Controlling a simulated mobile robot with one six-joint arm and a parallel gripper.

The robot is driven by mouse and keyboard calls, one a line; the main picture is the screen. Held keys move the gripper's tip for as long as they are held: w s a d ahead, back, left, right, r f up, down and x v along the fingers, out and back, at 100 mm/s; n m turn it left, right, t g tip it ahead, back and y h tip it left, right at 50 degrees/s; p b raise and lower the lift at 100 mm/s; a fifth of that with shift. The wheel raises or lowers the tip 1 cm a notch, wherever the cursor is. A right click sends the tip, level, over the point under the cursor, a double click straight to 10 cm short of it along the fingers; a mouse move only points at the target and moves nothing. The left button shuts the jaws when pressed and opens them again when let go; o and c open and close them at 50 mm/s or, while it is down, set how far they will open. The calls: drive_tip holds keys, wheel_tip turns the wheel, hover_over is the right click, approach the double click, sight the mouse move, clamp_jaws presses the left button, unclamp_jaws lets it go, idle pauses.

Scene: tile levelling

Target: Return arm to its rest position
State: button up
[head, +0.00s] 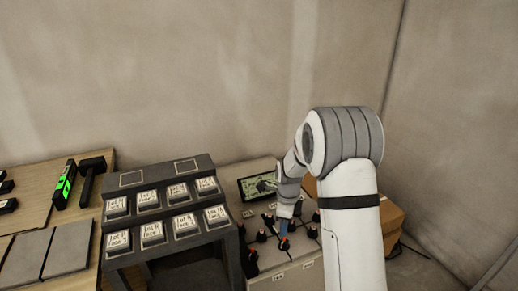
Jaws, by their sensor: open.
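My white and grey arm rises at the right of the head view and bends over to the left. My gripper (284,226) hangs at its end, pointing down above a white cabinet top (290,272) that carries several small dark objects with red-orange parts (283,244). The gripper is small in the picture and partly hidden by my wrist. It is open, and I see nothing held in it. I cannot tell whether it touches any of the small objects.
A dark stepped rack (165,248) holds several labelled white blocks. Cardboard boxes (393,217) are behind my arm.

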drive_tip(key=s+r+n+t+p, duration=0.1)
drive_tip(key=s+r+n+p, duration=0.4)
drive_tip(key=r, duration=0.6)
drive_tip(key=s+r+n+p, duration=0.2)
drive_tip(key=s+r+n, duration=0.4)
drive_tip(key=r, duration=0.4)
drive_tip(key=s+r+n+p, duration=0.3)
drive_tip(key=s+r+n, duration=0.2)
drive_tip(key=s, duration=0.3)
drive_tip(key=s+r+n+t+p, duration=0.1)
drive_tip(key=s+r+n+p, duration=0.3)
drive_tip(key=s, duration=0.5)
wheel_tip(320, 180, up, 3)
drive_tip(key=shift+s+d+f+n+t, duration=0.1)
drive_tip(key=shift+s+d+n+t, duration=0.25)
drive_tip(key=shift+n, duration=0.75)
